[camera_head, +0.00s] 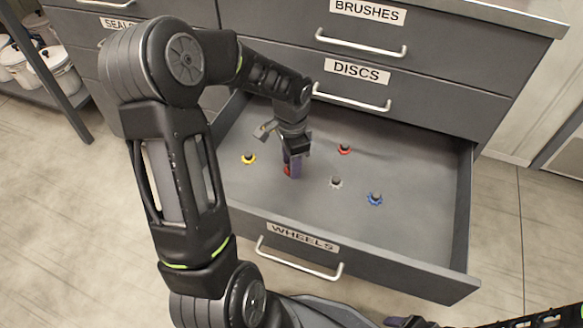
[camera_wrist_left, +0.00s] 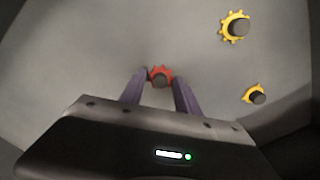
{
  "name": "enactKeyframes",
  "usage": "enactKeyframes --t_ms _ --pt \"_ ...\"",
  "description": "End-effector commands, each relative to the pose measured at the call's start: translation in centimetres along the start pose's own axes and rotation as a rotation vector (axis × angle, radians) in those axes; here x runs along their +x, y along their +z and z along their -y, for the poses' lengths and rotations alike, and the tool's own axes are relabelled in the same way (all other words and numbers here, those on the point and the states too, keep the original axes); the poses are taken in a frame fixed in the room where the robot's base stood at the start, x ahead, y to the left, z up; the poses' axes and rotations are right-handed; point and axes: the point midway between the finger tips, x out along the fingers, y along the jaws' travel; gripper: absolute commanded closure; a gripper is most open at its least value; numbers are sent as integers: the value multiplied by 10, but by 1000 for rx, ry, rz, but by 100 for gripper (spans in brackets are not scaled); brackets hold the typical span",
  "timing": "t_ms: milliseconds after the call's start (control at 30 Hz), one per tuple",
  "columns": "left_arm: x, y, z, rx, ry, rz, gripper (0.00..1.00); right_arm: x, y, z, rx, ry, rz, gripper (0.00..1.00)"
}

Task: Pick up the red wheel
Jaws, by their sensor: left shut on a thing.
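The WHEELS drawer (camera_head: 420,225) is pulled open. My left gripper (camera_head: 290,172) points down into it, with its purple fingers at the drawer floor. It is shut on a red wheel (camera_head: 286,171), which is mostly hidden by the fingers in the head view. In the left wrist view the red wheel (camera_wrist_left: 160,72), toothed with a dark hub, sits between the two fingertips (camera_wrist_left: 160,80). A second red wheel (camera_head: 345,149) lies farther back and to the right, apart from the gripper. Part of my right gripper (camera_head: 400,321) shows at the bottom edge; its jaws are unclear.
A yellow wheel (camera_head: 248,158), a grey wheel (camera_head: 336,182) and a blue wheel (camera_head: 375,199) lie in the drawer. The wrist view shows two yellow wheels, one larger (camera_wrist_left: 235,27), one smaller (camera_wrist_left: 255,95). Drawer walls surround the gripper; the closed DISCS drawer (camera_head: 420,105) is behind.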

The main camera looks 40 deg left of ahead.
Motion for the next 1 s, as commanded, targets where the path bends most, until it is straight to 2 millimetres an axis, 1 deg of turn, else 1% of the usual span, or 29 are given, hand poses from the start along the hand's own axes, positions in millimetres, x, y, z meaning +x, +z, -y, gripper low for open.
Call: enactKeyframes --t_ms 167,267,367,467,700,833,1000 --pt "0 0 0 0 0 0 100 0 0 0 0 0 0 32" --pt "-5 0 0 0 -1 -1 100 -3 0 1 0 0 1 32" --pt "-17 0 0 0 -1 -1 100 -8 0 3 0 0 3 32" --pt "-34 -1 0 0 -2 -2 100 -16 1 5 -1 0 6 32" --pt "-81 -1 0 0 -3 -2 100 -32 6 14 -8 -6 19 32" --pt "-96 0 0 0 -1 0 100 -36 7 17 -10 -8 23 32" --pt "-101 0 0 -1 0 -1 100 -36 8 18 -11 -9 25 32"
